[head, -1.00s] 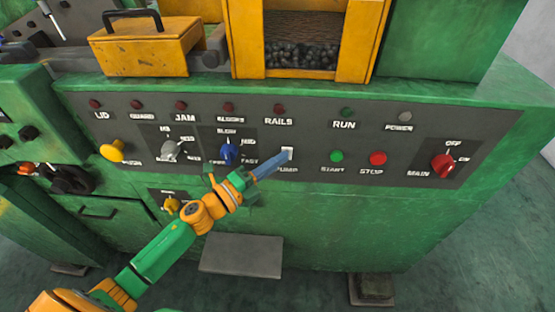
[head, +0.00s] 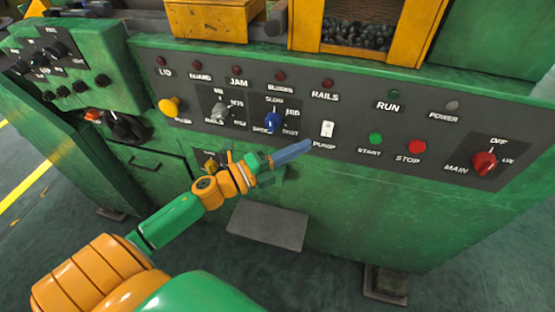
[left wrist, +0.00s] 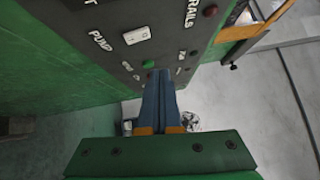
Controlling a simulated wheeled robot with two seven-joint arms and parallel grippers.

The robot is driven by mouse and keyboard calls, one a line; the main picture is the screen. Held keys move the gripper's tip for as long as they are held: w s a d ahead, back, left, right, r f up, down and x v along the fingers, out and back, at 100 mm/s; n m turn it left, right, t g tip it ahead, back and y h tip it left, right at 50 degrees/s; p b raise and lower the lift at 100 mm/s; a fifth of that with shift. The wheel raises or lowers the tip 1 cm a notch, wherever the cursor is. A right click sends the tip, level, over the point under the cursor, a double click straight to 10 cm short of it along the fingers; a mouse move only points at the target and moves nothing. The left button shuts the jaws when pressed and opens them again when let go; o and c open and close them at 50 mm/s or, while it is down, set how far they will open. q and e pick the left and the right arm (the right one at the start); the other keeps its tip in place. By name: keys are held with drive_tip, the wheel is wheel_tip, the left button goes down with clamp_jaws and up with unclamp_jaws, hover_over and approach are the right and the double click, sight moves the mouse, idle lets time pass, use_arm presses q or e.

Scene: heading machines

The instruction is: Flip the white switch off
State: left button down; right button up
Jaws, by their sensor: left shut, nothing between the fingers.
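The white switch (head: 327,129) is a small rocker on the dark grey control panel, just above the label PUMP. It also shows in the left wrist view (left wrist: 137,35), up and left of my fingers. My left gripper (head: 306,145) is shut and empty, its blue fingers pressed together. In the head view its fingertips are a little below and left of the switch, apart from it. In the left wrist view the fingers (left wrist: 160,80) point past the switch. My right gripper is not in view.
A blue knob (head: 273,122) is left of the switch. A green START button (head: 376,139), a red STOP button (head: 417,146) and a red MAIN knob (head: 484,162) are to its right. A grey plate (head: 267,224) juts out low at the front.

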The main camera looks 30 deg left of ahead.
use_arm(q)
drive_tip(key=v, duration=0.5)
drive_tip(key=shift+w+a+r+b, duration=0.2)
drive_tip(key=shift+a+r+b, duration=0.1)
drive_tip(key=shift+b, duration=0.1)
